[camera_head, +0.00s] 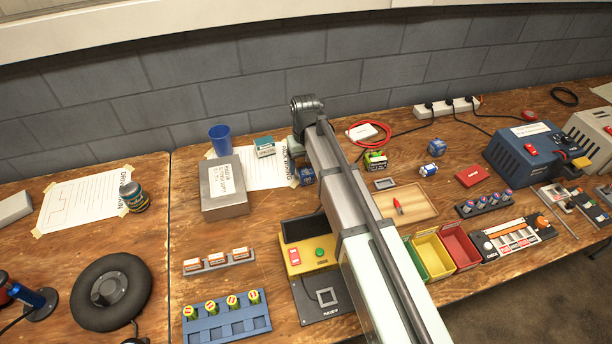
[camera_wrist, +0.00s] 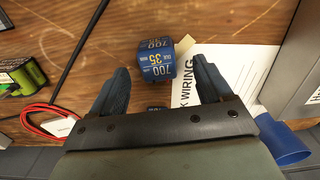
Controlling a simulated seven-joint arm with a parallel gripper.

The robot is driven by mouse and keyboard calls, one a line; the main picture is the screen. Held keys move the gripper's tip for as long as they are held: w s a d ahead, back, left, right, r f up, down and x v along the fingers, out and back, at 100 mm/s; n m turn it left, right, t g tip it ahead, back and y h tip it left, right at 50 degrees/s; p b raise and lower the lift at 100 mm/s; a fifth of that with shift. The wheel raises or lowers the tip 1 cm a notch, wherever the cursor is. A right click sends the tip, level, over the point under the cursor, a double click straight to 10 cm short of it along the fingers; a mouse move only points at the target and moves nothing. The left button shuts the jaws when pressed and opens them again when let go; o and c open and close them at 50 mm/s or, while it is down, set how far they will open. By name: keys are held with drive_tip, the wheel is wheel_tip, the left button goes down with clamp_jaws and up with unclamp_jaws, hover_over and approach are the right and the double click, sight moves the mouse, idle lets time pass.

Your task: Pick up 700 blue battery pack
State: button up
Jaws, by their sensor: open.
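A dark blue battery pack marked "700" and "35" (camera_wrist: 157,60) lies on the wooden table, between my fingertips as seen in the wrist view. In the head view a blue pack (camera_head: 306,176) shows beside my arm, partly hidden by it. My gripper (camera_wrist: 160,66) is open, with one finger on each side of the pack in the picture and visible gaps. I cannot tell how far the tips are above the table.
The wiring paper (camera_wrist: 215,75) lies right of the pack. A grey box (camera_head: 224,188), blue cup (camera_head: 220,139) and teal-white box (camera_head: 264,147) stand nearby. A green pack (camera_head: 375,161) and red cable (camera_head: 368,131) are to the right. Two more blue items (camera_head: 437,146) (camera_head: 428,170) lie farther right.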

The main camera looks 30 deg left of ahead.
sight(306, 171)
drive_tip(key=shift+w+f, duration=0.2)
drive_tip(key=shift+f, duration=2.25)
drive_tip(key=c, duration=1.2)
drive_tip(key=shift+r, duration=0.15)
